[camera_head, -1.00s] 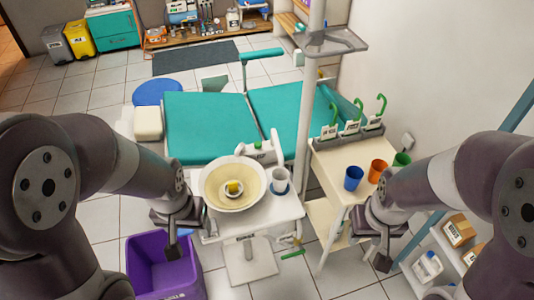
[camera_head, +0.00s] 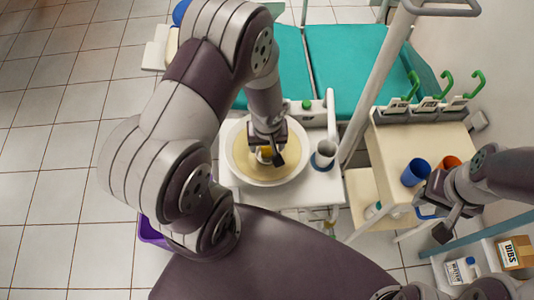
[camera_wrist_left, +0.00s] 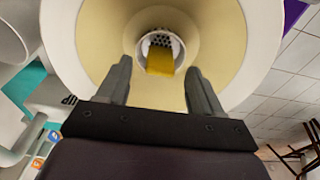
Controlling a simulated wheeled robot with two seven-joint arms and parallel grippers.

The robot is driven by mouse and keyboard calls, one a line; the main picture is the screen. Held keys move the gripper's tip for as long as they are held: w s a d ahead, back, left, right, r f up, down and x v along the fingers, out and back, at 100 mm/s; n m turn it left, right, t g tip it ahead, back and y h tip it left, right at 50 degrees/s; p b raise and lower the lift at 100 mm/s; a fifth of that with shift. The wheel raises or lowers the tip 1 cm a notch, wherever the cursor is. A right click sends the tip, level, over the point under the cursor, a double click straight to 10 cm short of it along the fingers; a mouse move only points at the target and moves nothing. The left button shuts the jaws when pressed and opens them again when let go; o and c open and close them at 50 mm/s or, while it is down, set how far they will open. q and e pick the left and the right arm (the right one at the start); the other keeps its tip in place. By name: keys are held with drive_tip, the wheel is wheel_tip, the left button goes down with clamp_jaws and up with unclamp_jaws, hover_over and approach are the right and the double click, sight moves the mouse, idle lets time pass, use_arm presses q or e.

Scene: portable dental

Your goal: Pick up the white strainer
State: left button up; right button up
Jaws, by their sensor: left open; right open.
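The white strainer (camera_wrist_left: 147,38) sits at the bottom of the cream bowl (camera_wrist_left: 100,30) in the left wrist view. Dark holes show in its wall, and a yellow block (camera_wrist_left: 160,61) lies in it. My left gripper (camera_wrist_left: 160,75) is open, its two fingers spread on either side of the strainer's line, with the strainer ahead of the tips. In the head view my left gripper (camera_head: 268,157) is over the bowl (camera_head: 238,165) and mostly hides the strainer. My right gripper (camera_head: 440,212) is open and empty beside the side table, near the blue cup.
A white cup (camera_head: 325,153) stands right of the bowl. A blue cup (camera_head: 416,172) and an orange cup (camera_head: 447,166) stand on the side table (camera_head: 395,145). A pole (camera_head: 378,80) rises between. A purple bin (camera_head: 152,234) is partly hidden below my left arm.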

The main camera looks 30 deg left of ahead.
use_arm(q)
wheel_tip(320, 180, down, 2)
drive_tip(key=shift+w+a+f, duration=0.1)
drive_tip(key=shift+w, duration=0.05)
drive_tip(key=c, duration=1.1)
drive_tip(key=shift+r, duration=0.2)
